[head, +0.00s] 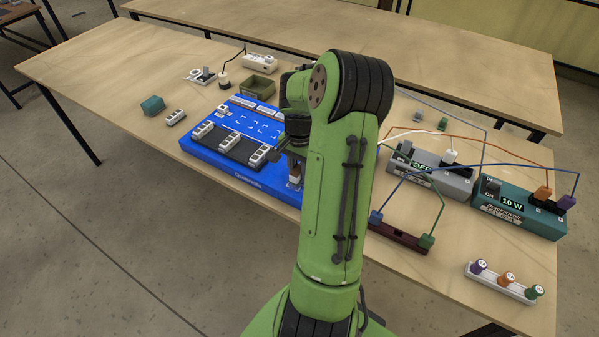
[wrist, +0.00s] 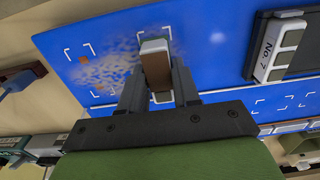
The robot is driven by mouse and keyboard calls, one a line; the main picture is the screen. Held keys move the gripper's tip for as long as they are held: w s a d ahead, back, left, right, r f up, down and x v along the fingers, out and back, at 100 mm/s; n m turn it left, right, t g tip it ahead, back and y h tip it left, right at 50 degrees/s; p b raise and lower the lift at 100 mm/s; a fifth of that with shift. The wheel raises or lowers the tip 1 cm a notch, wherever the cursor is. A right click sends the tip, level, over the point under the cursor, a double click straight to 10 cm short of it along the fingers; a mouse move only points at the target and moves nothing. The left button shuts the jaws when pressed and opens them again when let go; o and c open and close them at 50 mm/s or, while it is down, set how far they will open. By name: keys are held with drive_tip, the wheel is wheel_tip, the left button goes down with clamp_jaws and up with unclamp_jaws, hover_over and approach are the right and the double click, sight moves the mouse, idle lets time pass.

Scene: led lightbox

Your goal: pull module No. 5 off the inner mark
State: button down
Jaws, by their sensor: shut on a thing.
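My gripper (wrist: 157,68) is shut on a small block with a brown side and a whitish end (wrist: 155,46), likely module No. 5; no number shows on it. In the head view the gripper (head: 294,165) is at the right end of the blue board (head: 222,160), largely hidden by my green arm. White corner marks (wrist: 166,33) show on the board around the held block. Whether the block touches the board or is just above it, I cannot tell. Another bracketed mark (wrist: 80,52) lies empty to the left, beside a pale speckled patch.
A module marked No. 7 (wrist: 277,52) sits on a dark strip of the board. A grey box (head: 432,175), a teal 10 W box (head: 520,208) and loose wires stand to the right. A dark red block (head: 400,236) and a plug rack (head: 503,282) are nearer the front edge.

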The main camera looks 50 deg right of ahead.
sight(300, 168)
drive_tip(key=shift+r, duration=0.4)
drive_tip(key=shift+r+p, duration=2.75)
drive_tip(key=shift+r, duration=0.3)
drive_tip(key=shift+f, duration=0.1)
